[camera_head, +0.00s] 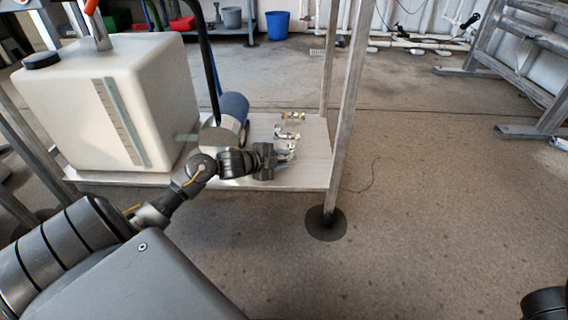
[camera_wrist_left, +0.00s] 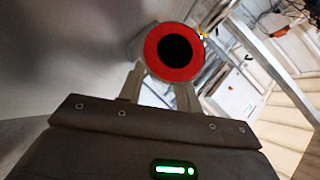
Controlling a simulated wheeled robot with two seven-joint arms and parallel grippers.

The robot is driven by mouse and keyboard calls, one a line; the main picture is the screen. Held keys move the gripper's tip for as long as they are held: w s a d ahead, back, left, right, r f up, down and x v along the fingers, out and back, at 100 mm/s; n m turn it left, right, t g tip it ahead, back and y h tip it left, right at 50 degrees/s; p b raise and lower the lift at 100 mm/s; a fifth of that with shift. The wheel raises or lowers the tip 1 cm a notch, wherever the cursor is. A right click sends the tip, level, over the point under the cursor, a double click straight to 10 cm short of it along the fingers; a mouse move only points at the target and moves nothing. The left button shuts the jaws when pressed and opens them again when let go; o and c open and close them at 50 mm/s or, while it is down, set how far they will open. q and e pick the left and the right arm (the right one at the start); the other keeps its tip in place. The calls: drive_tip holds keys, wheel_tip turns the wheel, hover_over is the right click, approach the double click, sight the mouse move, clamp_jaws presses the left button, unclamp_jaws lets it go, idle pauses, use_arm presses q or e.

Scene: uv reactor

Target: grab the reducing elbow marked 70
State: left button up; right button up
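My left gripper (camera_head: 284,152) reaches over the right end of the low shelf in the head view. Small metallic and brass-coloured fittings (camera_head: 290,116) lie on the shelf just beyond it; another fitting (camera_head: 286,134) is closer to the fingers. No marking 70 is legible, so I cannot tell which one is the reducing elbow. In the left wrist view the two fingers of the left gripper (camera_wrist_left: 160,88) stand apart. A red ring with a black centre (camera_wrist_left: 148,46) shows just beyond the fingertips; I cannot tell what it belongs to. My right gripper is not seen.
A large white tank (camera_head: 150,90) stands on the shelf (camera_head: 312,172) at the left. A metal post (camera_head: 347,120) rises at the shelf's right corner. Open floor (camera_head: 440,190) is to the right.

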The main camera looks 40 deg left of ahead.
use_arm(q)
drive_tip(key=shift+w, duration=0.15)
clamp_jaws()
